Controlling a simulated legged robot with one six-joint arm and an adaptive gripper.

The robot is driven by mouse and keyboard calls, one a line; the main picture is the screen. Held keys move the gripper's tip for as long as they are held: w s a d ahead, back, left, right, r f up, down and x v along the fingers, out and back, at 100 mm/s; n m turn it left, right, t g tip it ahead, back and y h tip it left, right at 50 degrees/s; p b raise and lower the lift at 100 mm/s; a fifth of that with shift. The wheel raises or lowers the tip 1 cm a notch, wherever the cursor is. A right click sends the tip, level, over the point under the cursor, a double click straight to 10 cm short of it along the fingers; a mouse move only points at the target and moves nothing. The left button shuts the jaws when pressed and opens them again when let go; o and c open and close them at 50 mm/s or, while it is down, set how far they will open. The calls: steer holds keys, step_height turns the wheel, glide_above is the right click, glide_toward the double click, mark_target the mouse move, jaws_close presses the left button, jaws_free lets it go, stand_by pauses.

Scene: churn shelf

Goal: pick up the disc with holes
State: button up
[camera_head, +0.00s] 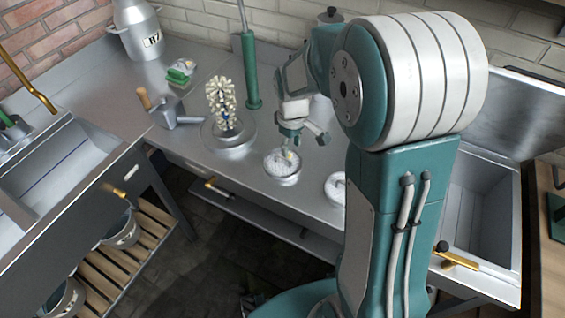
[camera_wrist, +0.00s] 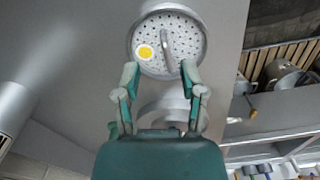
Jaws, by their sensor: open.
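The disc with holes (camera_wrist: 186,24) is a round pale metal plate full of small holes, with a raised bar handle (camera_wrist: 167,50) and a yellow round spot (camera_wrist: 145,52). It lies on the steel counter. In the head view the disc (camera_head: 282,163) is near the counter's front edge. My gripper (camera_wrist: 160,75) is open, and its two fingertips point at the disc's near part, one to each side of the handle's near end. In the head view my gripper (camera_head: 291,140) is just behind and above the disc. I cannot tell whether it touches.
A second similar round piece (camera_head: 336,188) sits to the right, partly hidden by my arm. A sink (camera_head: 482,205) is at right.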

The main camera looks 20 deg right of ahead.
mark_target(290, 162)
step_height(290, 162, down, 6)
steer(key=shift+s+a+f, duration=0.15)
steer(key=shift+f, duration=0.1)
jaws_close()
